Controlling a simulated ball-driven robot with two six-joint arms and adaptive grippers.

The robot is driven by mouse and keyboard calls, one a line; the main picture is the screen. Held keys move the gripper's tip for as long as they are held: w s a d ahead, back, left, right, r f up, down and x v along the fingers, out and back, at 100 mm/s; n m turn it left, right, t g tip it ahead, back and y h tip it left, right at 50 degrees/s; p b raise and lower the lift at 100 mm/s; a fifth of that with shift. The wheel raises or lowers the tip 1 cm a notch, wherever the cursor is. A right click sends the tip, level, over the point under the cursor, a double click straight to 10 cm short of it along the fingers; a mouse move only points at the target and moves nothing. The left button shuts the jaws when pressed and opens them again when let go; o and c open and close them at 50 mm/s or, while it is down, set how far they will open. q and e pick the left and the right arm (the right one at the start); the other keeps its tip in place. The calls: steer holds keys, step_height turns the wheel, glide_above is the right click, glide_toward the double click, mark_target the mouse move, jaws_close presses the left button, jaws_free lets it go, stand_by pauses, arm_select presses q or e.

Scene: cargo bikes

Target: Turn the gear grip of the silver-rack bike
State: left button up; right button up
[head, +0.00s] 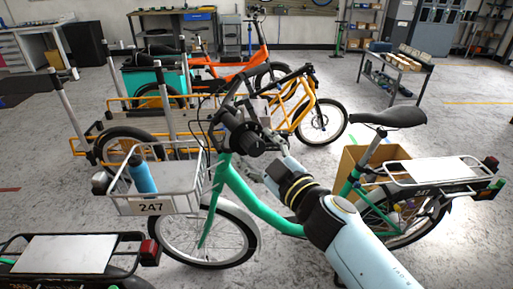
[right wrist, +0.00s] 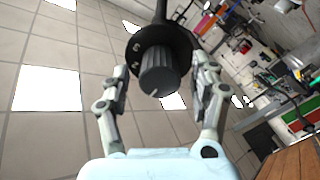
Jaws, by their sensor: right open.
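The silver-rack bike (head: 265,212) has a green frame and a silver front rack (head: 160,182) with a 247 plate. It stands in the middle of the head view. Its gear grip (head: 247,138) is black, at the near handlebar end. In the right wrist view, the gear grip (right wrist: 157,70) is a ribbed knob with a white mark, below a numbered collar. My right gripper (head: 262,158) comes in from the lower right. In the right wrist view, its open fingers (right wrist: 161,85) stand on either side of the knob, with gaps visible. My left gripper is out of view.
A blue bottle (head: 142,175) stands in the front rack. A cardboard box (head: 365,160) sits behind the bike's saddle post. A yellow cargo bike (head: 318,122) stands behind, and another black rack (head: 65,255) is at lower left.

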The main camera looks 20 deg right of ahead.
steer(key=s+d, duration=0.2)
steer(key=s, duration=0.9)
steer(key=shift+d, duration=0.1)
steer(key=s+d+f+m+g+h+b, duration=0.1)
steer(key=s+d+f+m+g+b, duration=0.2)
steer(key=f, duration=1.1)
steer(key=s+d+f+g+h+b, duration=0.1)
steer(key=s+f+g+b, duration=0.3)
steer(key=f, duration=0.9)
steer(key=s+d+f+m+h+b, duration=0.1)
steer(key=s+d+f+m+b, duration=0.15)
steer(key=f+b, duration=0.75)
steer(key=s+d+f+m+g+h+p, duration=0.1)
steer(key=s+d+f+g, duration=0.1)
steer(key=s+f, duration=0.6)
steer(key=s+d+f+m+g+p, duration=0.1)
steer(key=s+d+f+g, duration=0.15)
steer(key=s+f, duration=0.55)
steer(key=s+f+m+g, duration=0.1)
steer(key=s+f+g, duration=0.4)
steer(key=s, duration=0.8)
step_height(320, 180, down, 3)
steer(key=shift+s+d+r+b, duration=0.15)
steer(key=shift+s+d+b, duration=0.25)
